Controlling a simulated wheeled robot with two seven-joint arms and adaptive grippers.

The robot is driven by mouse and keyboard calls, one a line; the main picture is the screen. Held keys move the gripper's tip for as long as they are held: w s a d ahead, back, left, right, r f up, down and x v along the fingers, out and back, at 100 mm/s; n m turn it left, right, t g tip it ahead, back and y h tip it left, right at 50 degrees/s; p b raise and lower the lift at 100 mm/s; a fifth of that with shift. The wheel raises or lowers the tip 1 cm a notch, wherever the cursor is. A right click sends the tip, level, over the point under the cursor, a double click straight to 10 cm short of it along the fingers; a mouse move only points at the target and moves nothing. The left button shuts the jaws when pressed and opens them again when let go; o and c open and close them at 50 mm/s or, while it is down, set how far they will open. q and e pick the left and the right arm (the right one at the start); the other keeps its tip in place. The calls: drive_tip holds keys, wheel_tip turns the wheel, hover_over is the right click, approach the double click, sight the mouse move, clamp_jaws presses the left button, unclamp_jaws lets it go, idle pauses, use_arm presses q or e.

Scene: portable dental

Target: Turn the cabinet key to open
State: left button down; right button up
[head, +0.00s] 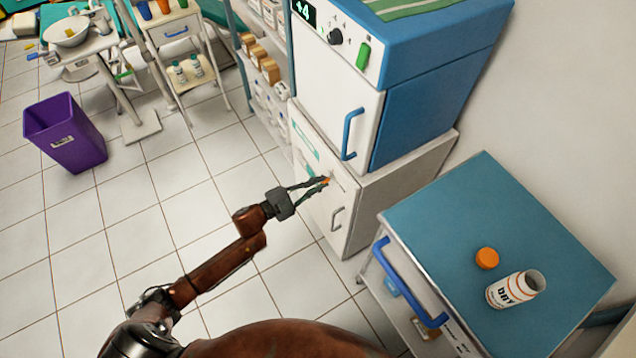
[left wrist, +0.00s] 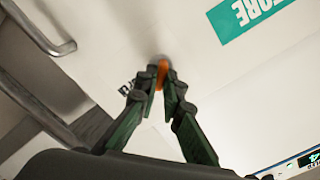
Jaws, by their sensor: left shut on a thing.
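The cabinet (head: 342,215) is a low white unit under the blue-sided appliance, and its front door is closed. Its orange key (head: 326,181) sits at the lock on the door front; it also shows in the left wrist view (left wrist: 162,72). My left gripper (head: 322,183) reaches in from the left and is shut on the key. In the left wrist view its fingertips (left wrist: 166,84) close around the key, which partly hides it. The lock shows as a grey round part just above the key there. The door handle (head: 337,218) is below the key. My right gripper is not in view.
The appliance (head: 420,90) with a blue handle stands on the cabinet. A blue-topped cart (head: 420,215) stands close at right, bearing an orange cap (head: 487,258) and a white bottle (head: 508,291). Shelves (head: 236,20) stand behind. A purple bin (head: 66,135) is far left. Tiled floor before the cabinet is clear.

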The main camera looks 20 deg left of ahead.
use_arm(q)
drive_tip(key=m, duration=0.8)
drive_tip(key=shift+f, duration=0.15)
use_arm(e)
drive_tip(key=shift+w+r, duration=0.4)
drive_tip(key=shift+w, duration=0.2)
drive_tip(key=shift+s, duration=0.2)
use_arm(q)
drive_tip(key=c, duration=2.1)
unclamp_jaws()
drive_tip(key=v, duration=1.2)
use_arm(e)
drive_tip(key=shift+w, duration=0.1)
